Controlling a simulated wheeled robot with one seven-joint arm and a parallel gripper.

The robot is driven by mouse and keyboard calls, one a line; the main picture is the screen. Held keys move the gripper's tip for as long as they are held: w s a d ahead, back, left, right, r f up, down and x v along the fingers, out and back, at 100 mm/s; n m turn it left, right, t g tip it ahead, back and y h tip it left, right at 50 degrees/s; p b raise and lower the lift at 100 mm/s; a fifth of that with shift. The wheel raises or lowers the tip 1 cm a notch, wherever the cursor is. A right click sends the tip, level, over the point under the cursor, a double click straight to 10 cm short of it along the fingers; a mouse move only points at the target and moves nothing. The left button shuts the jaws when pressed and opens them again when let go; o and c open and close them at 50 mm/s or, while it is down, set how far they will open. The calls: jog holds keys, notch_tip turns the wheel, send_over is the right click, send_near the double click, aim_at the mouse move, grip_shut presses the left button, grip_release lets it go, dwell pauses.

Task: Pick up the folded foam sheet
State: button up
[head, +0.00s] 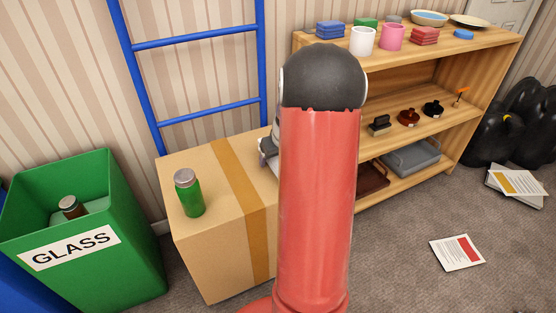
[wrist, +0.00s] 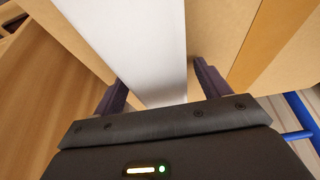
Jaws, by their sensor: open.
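A white, flat-sided piece, which looks like the folded foam sheet (wrist: 135,40), lies over the cardboard box (wrist: 215,30) in the wrist view. My gripper (wrist: 162,85) is open, with one dark finger on each side of the white piece's near end. I cannot tell whether either finger touches it. In the head view my red arm hides most of the sheet and of my gripper (head: 265,152), which shows only as a sliver above the cardboard box (head: 225,265).
A green bottle (head: 189,194) stands on the box's left part. A green GLASS bin (head: 110,270) is at left, and a blue ladder (head: 196,33) leans behind the box. A wooden shelf (head: 470,52) with crockery stands at right. Papers (head: 457,253) lie on the carpet.

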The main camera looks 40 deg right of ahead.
jog(key=shift+c, duration=0.3)
jog(key=c, duration=1)
jog(key=shift+r, duration=0.1)
